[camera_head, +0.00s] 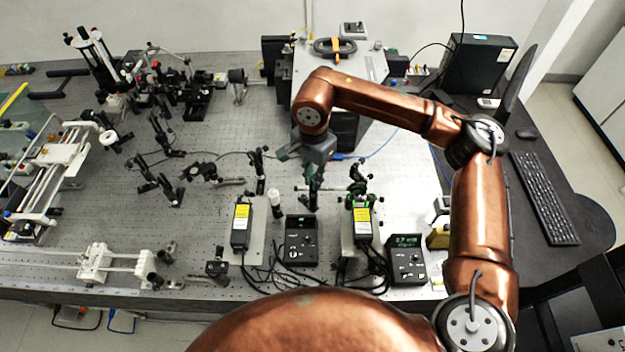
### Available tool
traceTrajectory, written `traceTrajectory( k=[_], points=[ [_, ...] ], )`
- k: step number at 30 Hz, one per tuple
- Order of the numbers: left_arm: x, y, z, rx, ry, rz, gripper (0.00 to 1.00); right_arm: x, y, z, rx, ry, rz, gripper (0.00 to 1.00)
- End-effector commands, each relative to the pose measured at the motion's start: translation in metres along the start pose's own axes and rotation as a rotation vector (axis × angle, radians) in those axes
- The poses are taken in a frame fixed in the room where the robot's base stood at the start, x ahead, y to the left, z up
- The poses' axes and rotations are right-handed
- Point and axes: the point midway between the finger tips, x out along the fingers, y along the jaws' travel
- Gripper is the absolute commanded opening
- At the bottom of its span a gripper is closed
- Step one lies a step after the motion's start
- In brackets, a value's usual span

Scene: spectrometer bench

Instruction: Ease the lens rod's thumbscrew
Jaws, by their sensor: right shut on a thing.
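My right arm reaches in from the right and bends down over the middle of the bench. My right gripper (313,190) points down, just behind a black control box, and is shut on the lens rod's thumbscrew. The thumbscrew is too small and too covered by the dark fingers to make out. The lens rod cannot be told apart from the gripper here. My left gripper is not in view.
Black control boxes (301,240) (407,262) and yellow-labelled laser units (241,224) (363,222) stand in front with cables. Small optics posts (257,168) stand left of the gripper. A large grey instrument (365,68) is behind. A keyboard (545,198) lies right.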

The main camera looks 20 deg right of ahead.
Motion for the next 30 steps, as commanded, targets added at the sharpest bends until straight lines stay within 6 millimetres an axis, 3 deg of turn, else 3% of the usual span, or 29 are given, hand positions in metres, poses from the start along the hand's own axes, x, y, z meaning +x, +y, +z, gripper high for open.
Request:
traceTrajectory(
  k=[22,23,30],
  points=[
    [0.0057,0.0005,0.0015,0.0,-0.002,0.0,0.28,-0.0019,-0.0008,-0.0007,-0.084,0.001,-0.004,0.0],
    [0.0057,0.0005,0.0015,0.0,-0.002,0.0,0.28,-0.0019,-0.0009,-0.0007,-0.083,0.001,-0.004,0.14],
    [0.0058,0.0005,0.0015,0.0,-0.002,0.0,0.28,-0.001,-0.0004,-0.0004,-0.084,0.0,-0.002,0.29]
  ],
)
